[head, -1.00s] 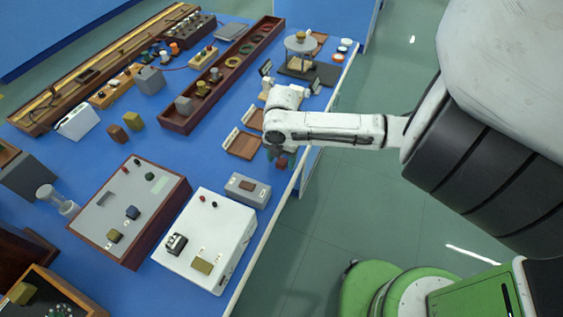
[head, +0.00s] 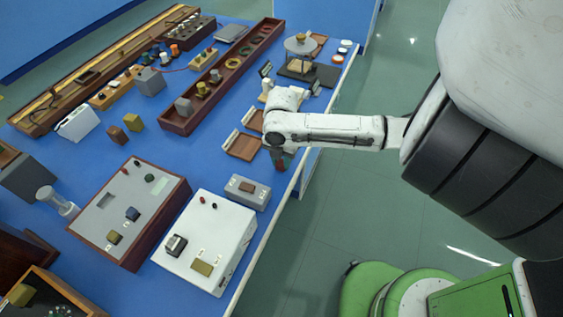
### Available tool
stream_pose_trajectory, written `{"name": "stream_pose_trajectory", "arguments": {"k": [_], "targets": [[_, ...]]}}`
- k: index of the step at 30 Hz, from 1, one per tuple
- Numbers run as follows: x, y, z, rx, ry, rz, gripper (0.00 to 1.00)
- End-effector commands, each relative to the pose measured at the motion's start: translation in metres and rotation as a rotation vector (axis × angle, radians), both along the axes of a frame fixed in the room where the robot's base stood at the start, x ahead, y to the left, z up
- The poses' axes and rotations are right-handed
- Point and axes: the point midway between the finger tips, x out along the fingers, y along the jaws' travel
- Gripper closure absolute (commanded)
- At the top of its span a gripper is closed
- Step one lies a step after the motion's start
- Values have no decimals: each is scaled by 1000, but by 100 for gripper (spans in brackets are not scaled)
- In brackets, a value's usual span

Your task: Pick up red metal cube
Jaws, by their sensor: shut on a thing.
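My gripper (head: 280,163) points down at the right edge of the blue bench (head: 268,190), below the wrist of my white arm. It is shut on the red metal cube (head: 279,154), of which only a small dark red patch shows between the fingers. The arm and fingers hide the rest of the cube. I cannot tell whether the cube touches the bench top.
Brown trays (head: 242,146) lie just left of the gripper. A grey box (head: 247,192) and a white instrument box (head: 206,240) stand nearer. A round-topped stand (head: 301,45) is farther back. Open floor lies right of the bench edge.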

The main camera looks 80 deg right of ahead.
Motion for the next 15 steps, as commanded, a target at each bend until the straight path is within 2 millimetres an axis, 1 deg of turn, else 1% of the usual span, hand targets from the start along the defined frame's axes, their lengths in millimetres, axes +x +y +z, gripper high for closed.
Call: {"name": "stream_pose_trajectory", "arguments": {"k": [5,8,11,14,15], "targets": [[0,0,6,0,-1,0,100],[0,-1,15,-2,-1,1,100],[0,-1,32,-4,-2,3,100],[-14,7,48,-3,-2,1,100],[-20,10,57,-4,-2,2,100]]}}
